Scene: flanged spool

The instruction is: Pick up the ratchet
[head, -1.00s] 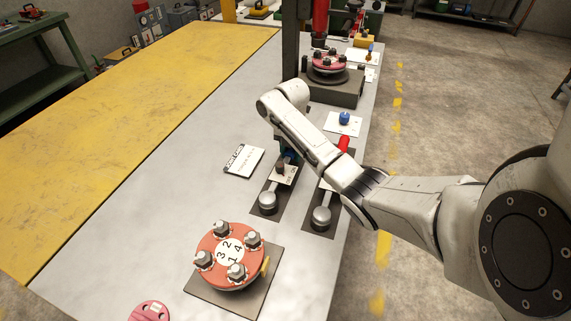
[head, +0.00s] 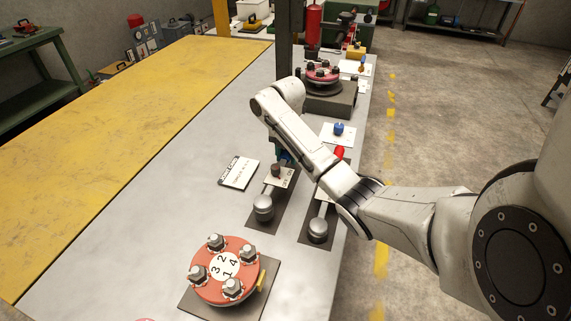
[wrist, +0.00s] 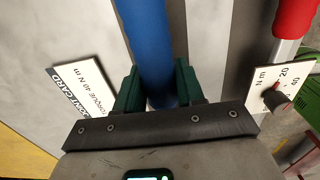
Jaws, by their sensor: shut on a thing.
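The ratchet (head: 263,208) has a round silver head, a shaft with a small white scale plate, and a blue handle. The blue handle (wrist: 148,40) runs between the green fingers of my gripper (wrist: 157,85) in the wrist view, and the gripper is shut on it. In the head view my gripper (head: 286,158) is mostly hidden behind my arm. The ratchet's head appears slightly above its dark mat (head: 266,226). A similar tool (head: 317,230) with a red handle lies to the right on its own mat, partly covered by my arm.
A white card (head: 238,173) lies left of the ratchet. A red flanged disc (head: 226,270) with several bolts stands nearer on a dark plate. A blue socket (head: 338,129) and a spool on a dark block (head: 331,99) are farther back. Bare grey bench lies left.

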